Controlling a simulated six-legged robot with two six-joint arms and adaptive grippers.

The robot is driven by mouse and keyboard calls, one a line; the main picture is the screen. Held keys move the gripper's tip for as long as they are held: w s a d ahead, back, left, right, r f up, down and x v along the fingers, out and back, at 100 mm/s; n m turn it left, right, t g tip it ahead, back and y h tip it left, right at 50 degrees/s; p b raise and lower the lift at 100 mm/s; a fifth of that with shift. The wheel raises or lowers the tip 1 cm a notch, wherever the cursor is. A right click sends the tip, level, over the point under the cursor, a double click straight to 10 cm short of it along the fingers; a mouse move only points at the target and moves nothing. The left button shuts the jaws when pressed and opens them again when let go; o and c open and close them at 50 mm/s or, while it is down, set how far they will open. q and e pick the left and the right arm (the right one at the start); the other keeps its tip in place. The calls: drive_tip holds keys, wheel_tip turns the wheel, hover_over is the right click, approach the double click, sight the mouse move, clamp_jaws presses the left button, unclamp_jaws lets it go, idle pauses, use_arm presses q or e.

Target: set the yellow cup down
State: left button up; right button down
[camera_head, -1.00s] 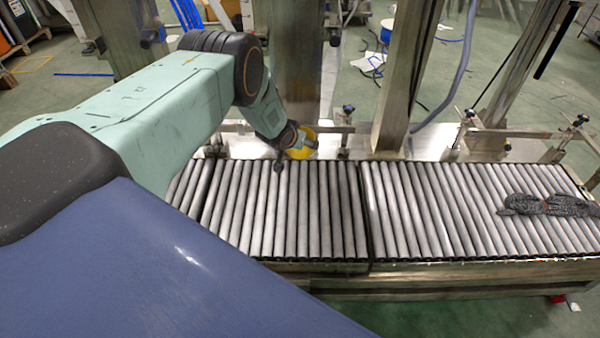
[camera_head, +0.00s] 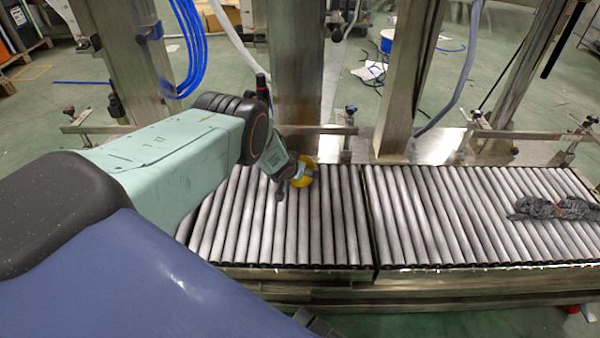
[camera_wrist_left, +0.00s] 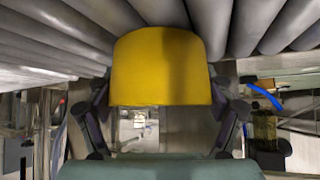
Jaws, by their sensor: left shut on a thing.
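The yellow cup (camera_head: 305,172) is near the back edge of the roller conveyor (camera_head: 285,225), partly hidden by my left gripper (camera_head: 297,178). In the left wrist view the cup (camera_wrist_left: 165,68) fills the middle, between the two dark fingers of the left gripper (camera_wrist_left: 165,100). The gripper is shut on the cup. The cup is close to the rollers; I cannot tell whether it touches them. My right gripper does not show clearly in any view.
A grey glove-like bundle (camera_head: 556,208) lies on the right conveyor section. Metal posts (camera_head: 295,65) and a rail with clamps stand behind the rollers. The rollers in the middle and front are bare.

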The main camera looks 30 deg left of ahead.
use_arm(q)
drive_tip(key=o, duration=1.2)
drive_tip(key=shift+c, duration=0.2)
drive_tip(key=shift+s+r+p, duration=0.25)
drive_tip(key=shift+r+p, duration=0.15)
drive_tip(key=shift+p, duration=0.2)
drive_tip(key=p+v, duration=0.8)
drive_tip(key=v, duration=0.3)
